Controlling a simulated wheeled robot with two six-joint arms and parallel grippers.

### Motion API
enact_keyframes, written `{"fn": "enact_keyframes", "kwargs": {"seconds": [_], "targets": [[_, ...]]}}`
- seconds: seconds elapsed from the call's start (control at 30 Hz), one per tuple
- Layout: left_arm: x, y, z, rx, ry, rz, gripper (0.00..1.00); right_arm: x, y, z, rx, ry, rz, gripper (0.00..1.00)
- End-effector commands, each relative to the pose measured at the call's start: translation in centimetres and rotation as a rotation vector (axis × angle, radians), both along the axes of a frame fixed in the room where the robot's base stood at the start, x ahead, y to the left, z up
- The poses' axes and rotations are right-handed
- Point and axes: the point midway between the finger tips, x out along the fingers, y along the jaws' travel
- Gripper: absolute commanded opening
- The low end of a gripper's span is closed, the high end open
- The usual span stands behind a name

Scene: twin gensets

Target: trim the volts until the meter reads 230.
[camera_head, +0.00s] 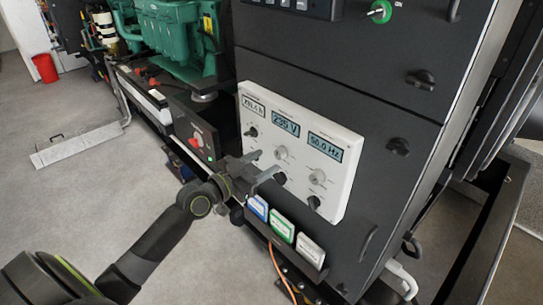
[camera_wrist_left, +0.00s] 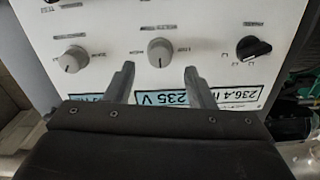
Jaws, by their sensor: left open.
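The white meter panel (camera_head: 300,128) is on the front of the dark cabinet. Its volt meter (camera_head: 286,122) reads 235 V; the wrist view shows the same reading upside down (camera_wrist_left: 162,98). Below that meter is a round grey knob (camera_head: 281,153), in the wrist view (camera_wrist_left: 160,50) just beyond and between the fingertips. My left gripper (camera_head: 265,166) is open in front of the panel, its fingers (camera_wrist_left: 158,70) apart with nothing held. Contact with the knob cannot be seen. My right gripper is not in view.
A second grey knob (camera_head: 317,177) sits under the 50.0 Hz meter (camera_head: 325,145). A black selector (camera_head: 251,132) is under the hours meter. Blue, green and white cards (camera_head: 283,226) stand below the panel. A green engine (camera_head: 175,40) is at the upper left.

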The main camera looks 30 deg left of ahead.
Motion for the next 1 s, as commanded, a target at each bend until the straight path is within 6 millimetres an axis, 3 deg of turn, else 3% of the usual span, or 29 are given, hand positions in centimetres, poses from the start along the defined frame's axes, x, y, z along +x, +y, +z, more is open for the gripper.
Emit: {"fn": "enact_keyframes", "kwargs": {"seconds": [0.23, 0.6, 0.93, 1.0], "targets": [[2.9, -1.1, 0.1, -0.002, 0.000, 0.000, 0.49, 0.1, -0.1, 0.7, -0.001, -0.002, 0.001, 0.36], [3.4, -1.3, 0.0, 0.000, 0.000, -0.001, 0.49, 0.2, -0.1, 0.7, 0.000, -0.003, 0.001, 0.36], [3.3, -1.2, 0.0, 0.000, 0.000, 0.000, 0.07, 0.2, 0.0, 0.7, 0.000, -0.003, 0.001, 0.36], [3.3, -1.2, 0.0, 0.000, 0.000, 0.000, 0.05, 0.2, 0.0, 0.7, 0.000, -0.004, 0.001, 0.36]]}}
